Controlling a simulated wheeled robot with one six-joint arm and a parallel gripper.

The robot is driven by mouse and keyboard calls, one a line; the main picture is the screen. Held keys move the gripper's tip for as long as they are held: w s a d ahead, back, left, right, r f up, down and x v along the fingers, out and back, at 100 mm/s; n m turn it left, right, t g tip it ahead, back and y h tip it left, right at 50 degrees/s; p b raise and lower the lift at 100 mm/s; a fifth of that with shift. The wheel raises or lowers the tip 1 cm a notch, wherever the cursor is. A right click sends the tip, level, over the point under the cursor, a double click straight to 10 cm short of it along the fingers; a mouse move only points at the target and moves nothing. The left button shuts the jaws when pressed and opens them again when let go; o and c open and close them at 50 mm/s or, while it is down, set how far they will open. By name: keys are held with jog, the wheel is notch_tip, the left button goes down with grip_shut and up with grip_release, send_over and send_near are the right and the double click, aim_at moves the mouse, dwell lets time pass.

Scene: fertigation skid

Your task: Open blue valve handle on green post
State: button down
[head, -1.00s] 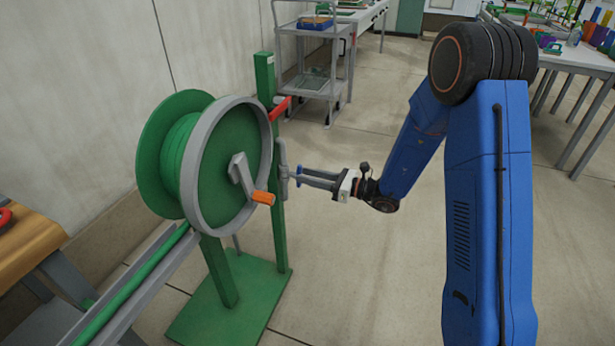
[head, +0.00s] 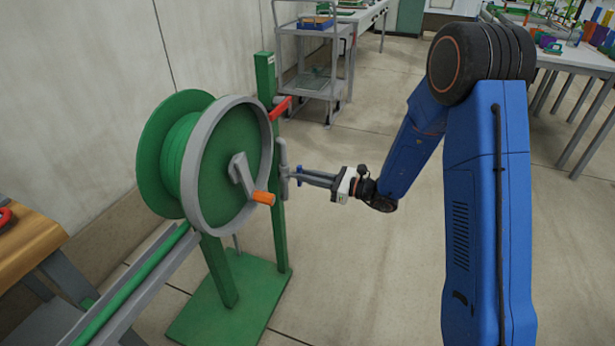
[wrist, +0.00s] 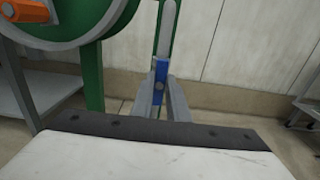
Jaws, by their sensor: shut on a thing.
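The green post (head: 277,205) stands upright behind the hose reel, with a grey pipe (head: 284,170) on its right side. The blue valve handle (head: 299,173) shows as a small blue piece by the pipe, at my fingertips. In the wrist view the blue handle (wrist: 161,72) points along the pipe's line, in front of the green post (wrist: 178,60). My gripper (head: 304,178) reaches in from the right and is shut on the blue handle. In the wrist view its two fingers (wrist: 162,98) stand on either side of the handle. The fingers partly hide the handle's lower part.
A green hose reel (head: 222,160) with an orange-gripped crank (head: 263,198) stands just left of the post. A red handle (head: 280,109) sits higher on the post. A grey cart (head: 313,85) stands behind.

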jog(key=c, duration=1.7)
grip_release()
jog(key=v, duration=1.7)
jog(key=shift+d, duration=0.2)
jog(key=shift+s, duration=0.1)
